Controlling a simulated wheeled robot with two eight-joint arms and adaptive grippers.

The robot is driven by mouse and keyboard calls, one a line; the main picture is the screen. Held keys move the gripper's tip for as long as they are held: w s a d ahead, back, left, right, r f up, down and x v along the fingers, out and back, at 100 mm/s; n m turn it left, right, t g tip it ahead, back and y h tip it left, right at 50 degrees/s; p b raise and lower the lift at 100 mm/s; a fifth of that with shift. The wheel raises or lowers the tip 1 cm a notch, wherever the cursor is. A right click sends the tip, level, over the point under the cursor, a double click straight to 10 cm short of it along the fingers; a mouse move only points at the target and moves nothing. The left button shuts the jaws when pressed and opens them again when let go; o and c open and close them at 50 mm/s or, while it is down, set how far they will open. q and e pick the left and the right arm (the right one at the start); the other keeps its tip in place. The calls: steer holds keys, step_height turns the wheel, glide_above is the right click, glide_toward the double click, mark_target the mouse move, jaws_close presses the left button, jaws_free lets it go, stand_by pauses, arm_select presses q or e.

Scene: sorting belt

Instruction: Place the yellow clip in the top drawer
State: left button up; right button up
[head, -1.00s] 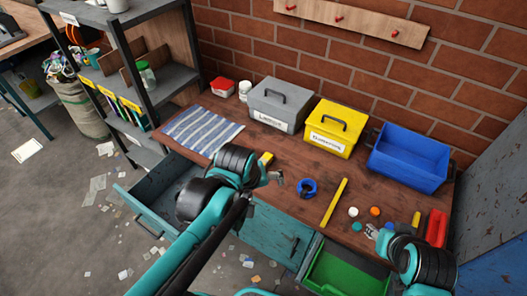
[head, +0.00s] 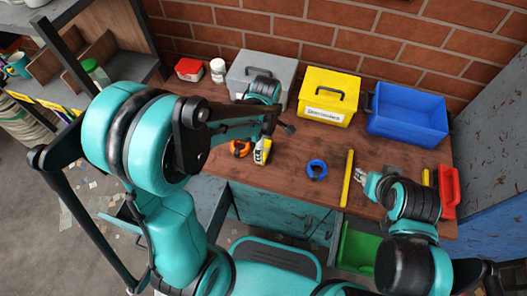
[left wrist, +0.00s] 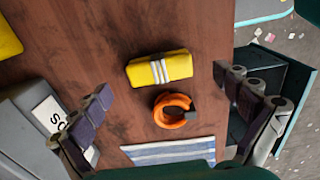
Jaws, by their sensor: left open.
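A small yellow block with white bands, the likeliest yellow clip, lies on the wooden bench (head: 225,160) in the head view (head: 262,151) and the left wrist view (left wrist: 160,70). An orange ring-shaped clip (left wrist: 175,110) lies beside it. My left gripper (head: 266,127) is above this pair. An open drawer (left wrist: 270,85) juts from the bench there, apparently the top one, largely hidden by my arm in the head view. My right gripper (head: 361,174) is low over the bench at right, its fingers unclear.
Grey (head: 240,68), yellow (head: 313,112) and blue (head: 405,122) bins stand at the back. A blue ring (head: 316,169) and a yellow strip (head: 347,178) lie mid-bench. A green drawer (head: 357,250) is open at right. A striped cloth (left wrist: 170,152) lies near the orange ring.

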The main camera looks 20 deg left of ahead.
mark_target(264, 150)
arm_select(q)
steer(key=f, duration=0.1)
steer(key=f+b, duration=0.1)
steer(key=f, duration=0.1)
steer(key=f+b, duration=0.1)
steer(key=shift+w+a+f, duration=0.15)
steer(key=shift+a+f, duration=0.1)
steer(key=shift+r, duration=0.1)
steer(key=c, duration=1.1)
steer(key=shift+c, duration=0.2)
steer(key=shift+r, duration=0.1)
